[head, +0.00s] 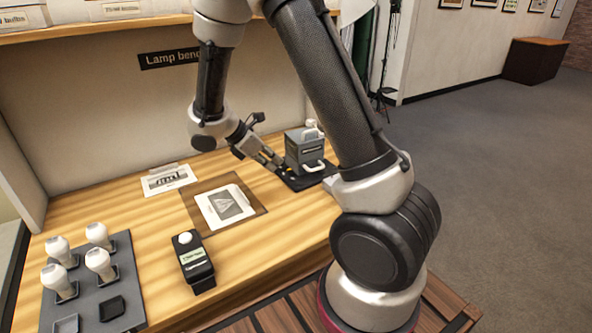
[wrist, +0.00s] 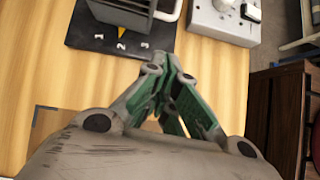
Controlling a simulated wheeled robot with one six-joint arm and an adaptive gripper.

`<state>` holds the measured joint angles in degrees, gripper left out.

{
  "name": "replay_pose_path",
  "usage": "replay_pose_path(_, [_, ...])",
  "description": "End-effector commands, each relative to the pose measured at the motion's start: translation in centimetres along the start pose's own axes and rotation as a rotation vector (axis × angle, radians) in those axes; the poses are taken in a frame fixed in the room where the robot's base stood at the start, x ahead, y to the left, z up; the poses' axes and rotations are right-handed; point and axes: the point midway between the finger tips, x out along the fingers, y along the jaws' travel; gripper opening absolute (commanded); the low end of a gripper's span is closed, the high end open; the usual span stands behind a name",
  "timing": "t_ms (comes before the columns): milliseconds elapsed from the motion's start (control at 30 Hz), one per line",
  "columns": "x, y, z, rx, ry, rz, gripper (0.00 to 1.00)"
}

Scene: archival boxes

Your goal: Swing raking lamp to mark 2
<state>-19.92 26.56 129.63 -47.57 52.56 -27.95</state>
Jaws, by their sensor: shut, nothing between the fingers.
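The raking lamp (head: 304,148) is a grey box-shaped head with a pale handle at its foot, on a black base plate (head: 294,183) at the right of the bench. In the wrist view, the lamp's grey lower part (wrist: 128,10) shows at the top edge. The black plate (wrist: 84,28) carries white marks 1, 2 and 3. A yellow pointer (wrist: 121,32) lies in line with mark 2. My gripper (head: 280,166) is beside the lamp's left front; in the wrist view (wrist: 172,62) it is shut and empty, just off the plate's numbered edge. Contact with the lamp is not visible.
A pale box with a white knob (wrist: 225,20) stands right of the plate. A print on a brown mat (head: 250,212), a photo card (head: 168,180), a black device with a white knob (head: 196,264) and a grey tray of white-topped pieces (head: 137,308) lie on the bench.

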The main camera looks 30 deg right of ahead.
Motion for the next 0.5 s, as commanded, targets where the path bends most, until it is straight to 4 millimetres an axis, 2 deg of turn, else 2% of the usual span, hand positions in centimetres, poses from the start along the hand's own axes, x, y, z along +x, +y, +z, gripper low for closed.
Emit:
replay_pose_path(100, [2.9,-0.1,0.1,-0.001,-0.001,-0.006,0.0])
replay_pose_path(300, [7.0,-0.2,0.0,0.0,0.0,-0.006,0.0])
replay_pose_path(500, [8.9,-0.1,1.9,0.002,0.001,-0.003,0.0])
